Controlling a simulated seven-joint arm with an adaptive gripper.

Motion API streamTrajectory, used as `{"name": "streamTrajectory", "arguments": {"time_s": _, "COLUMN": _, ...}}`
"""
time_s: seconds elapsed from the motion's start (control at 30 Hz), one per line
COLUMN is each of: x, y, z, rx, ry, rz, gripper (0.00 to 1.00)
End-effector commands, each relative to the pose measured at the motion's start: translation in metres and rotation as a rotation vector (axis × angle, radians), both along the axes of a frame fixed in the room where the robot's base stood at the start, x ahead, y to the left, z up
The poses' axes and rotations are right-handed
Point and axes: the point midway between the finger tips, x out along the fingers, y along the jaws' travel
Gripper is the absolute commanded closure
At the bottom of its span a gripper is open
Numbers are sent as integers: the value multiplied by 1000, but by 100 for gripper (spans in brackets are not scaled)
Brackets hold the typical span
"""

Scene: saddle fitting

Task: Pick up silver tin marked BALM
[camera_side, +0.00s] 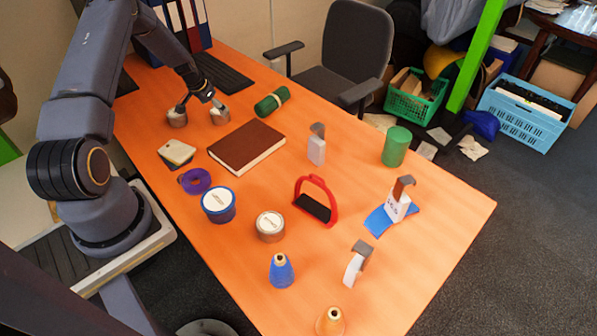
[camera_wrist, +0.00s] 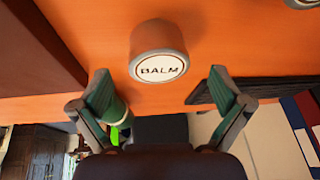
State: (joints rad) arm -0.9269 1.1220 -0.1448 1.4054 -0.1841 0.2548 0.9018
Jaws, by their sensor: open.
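The silver tin marked BALM (camera_wrist: 158,60) stands upright on the orange table, its white label facing up, at the upper middle of the wrist view. In the side view it appears to be the right-hand one of two small tins (camera_side: 219,116), under my gripper; its label cannot be read there. My gripper (camera_side: 199,104) is open and empty. In the wrist view its two green-padded fingers (camera_wrist: 168,88) are spread wide below the tin in the picture, not around it. Whether a fingertip touches a tin cannot be told from the side view.
A second small tin (camera_side: 177,118) stands to the left. A brown book (camera_side: 246,147), a black keyboard (camera_side: 222,73) and a green roll (camera_side: 272,101) lie near the tin. Binders (camera_side: 185,22) stand behind. Bare table surrounds the tin.

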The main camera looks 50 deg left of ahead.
Motion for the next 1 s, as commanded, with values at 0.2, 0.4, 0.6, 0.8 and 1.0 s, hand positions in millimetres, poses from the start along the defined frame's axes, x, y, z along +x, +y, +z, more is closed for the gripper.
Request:
{"name": "streamTrajectory", "arguments": {"time_s": 0.2, "x": 13, "y": 3, "z": -31, "rx": -1, "ry": 2, "rz": -1, "gripper": 0}}
{"name": "streamTrajectory", "arguments": {"time_s": 0.4, "x": 16, "y": 4, "z": -36, "rx": 0, "ry": 1, "rz": -1, "gripper": 0}}
{"name": "streamTrajectory", "arguments": {"time_s": 0.6, "x": 16, "y": 4, "z": -36, "rx": 0, "ry": 1, "rz": -1, "gripper": 9}}
{"name": "streamTrajectory", "arguments": {"time_s": 0.8, "x": 16, "y": 4, "z": -36, "rx": 0, "ry": 1, "rz": -1, "gripper": 30}}
{"name": "streamTrajectory", "arguments": {"time_s": 1.0, "x": 16, "y": 4, "z": -36, "rx": 0, "ry": 1, "rz": -1, "gripper": 51}}
